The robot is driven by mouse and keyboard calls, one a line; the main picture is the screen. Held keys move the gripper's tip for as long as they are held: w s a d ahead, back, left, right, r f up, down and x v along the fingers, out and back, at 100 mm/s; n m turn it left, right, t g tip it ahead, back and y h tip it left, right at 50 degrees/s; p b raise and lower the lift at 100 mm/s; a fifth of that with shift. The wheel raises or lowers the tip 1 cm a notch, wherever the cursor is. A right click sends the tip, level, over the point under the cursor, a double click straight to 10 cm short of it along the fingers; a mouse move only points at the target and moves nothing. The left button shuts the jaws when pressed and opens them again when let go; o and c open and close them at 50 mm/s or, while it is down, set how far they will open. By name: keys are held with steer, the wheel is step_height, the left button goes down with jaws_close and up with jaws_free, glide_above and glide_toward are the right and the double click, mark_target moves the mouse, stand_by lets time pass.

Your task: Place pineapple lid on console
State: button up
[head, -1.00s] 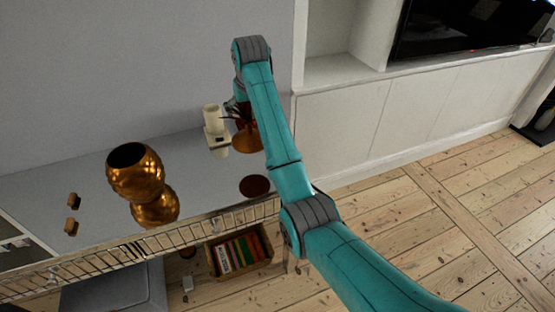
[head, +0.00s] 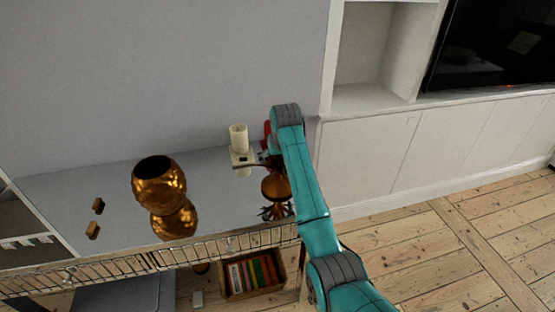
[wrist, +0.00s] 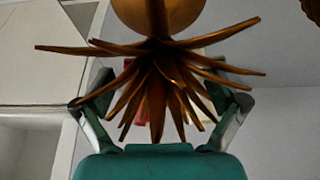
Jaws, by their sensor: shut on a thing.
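The pineapple lid (head: 276,186) is a copper-gold dome with long pointed leaves. In the head view it is low over the right part of the grey, glossy console (head: 110,235), with its reflection just below; I cannot tell whether it touches. My gripper (wrist: 160,80) is shut on the leaves in the wrist view, where the lid's dome (wrist: 158,14) lies beyond the leaves. In the head view my arm hides most of the gripper. The gold pineapple pot (head: 158,184), open at the top, stands left of the lid on the console.
A cream candle on a stand (head: 239,143) is close to the left of my gripper, near the wall. Two small wooden pieces (head: 95,217) lie at the console's left. A crate of books (head: 252,272) sits below. A white cabinet (head: 400,150) with a television is at the right.

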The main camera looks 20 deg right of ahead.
steer(key=shift+f, duration=0.15)
steer(key=o, duration=0.9)
steer(key=v, duration=1.2)
steer(key=shift+s, duration=0.1)
